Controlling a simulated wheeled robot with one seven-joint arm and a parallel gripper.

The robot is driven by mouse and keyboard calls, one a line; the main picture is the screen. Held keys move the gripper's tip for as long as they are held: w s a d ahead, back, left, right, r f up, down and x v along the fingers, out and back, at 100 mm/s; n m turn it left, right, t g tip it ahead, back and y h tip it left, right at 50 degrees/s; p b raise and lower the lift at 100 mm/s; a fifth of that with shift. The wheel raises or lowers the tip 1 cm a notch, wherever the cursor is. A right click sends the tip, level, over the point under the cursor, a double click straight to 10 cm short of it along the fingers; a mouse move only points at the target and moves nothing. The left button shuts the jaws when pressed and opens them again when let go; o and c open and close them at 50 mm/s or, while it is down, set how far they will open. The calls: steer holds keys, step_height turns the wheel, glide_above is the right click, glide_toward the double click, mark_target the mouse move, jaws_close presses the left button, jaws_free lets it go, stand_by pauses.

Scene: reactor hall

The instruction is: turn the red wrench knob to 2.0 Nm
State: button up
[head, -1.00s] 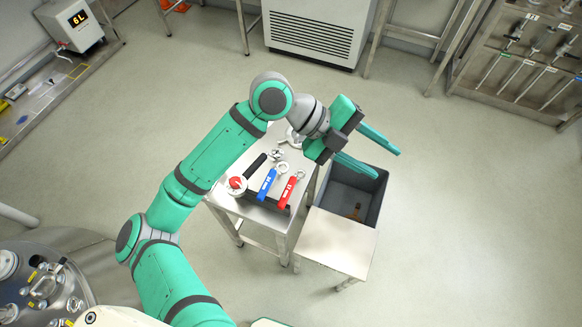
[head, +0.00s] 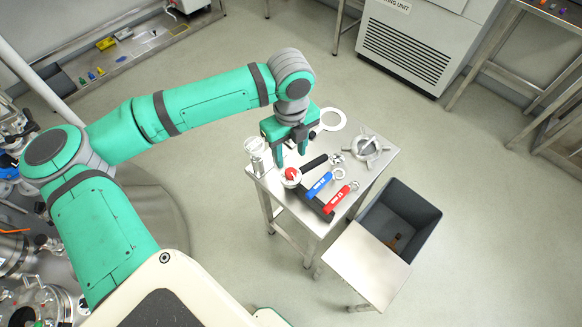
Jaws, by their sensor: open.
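The red knob (head: 291,173) sits on a round white dial (head: 293,182) at the left end of a black-handled wrench (head: 314,163) lying on the small steel table (head: 365,180). The dial's reading is too small to make out. My gripper (head: 291,157) points down with its two green fingers apart, just above and behind the knob in the head view. The fingers hold nothing. I cannot tell whether either finger touches the knob.
A blue-handled wrench (head: 318,185) and a red-handled wrench (head: 339,200) lie close to the right. Clear glassware (head: 257,155) stands at the table's left corner. A grey bin (head: 425,215) stands right.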

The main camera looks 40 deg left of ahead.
mark_target(291, 172)
step_height(291, 172, down, 8)
steer(key=shift+f, duration=0.15)
steer(key=shift+c, duration=0.4)
steer(key=c, duration=1)
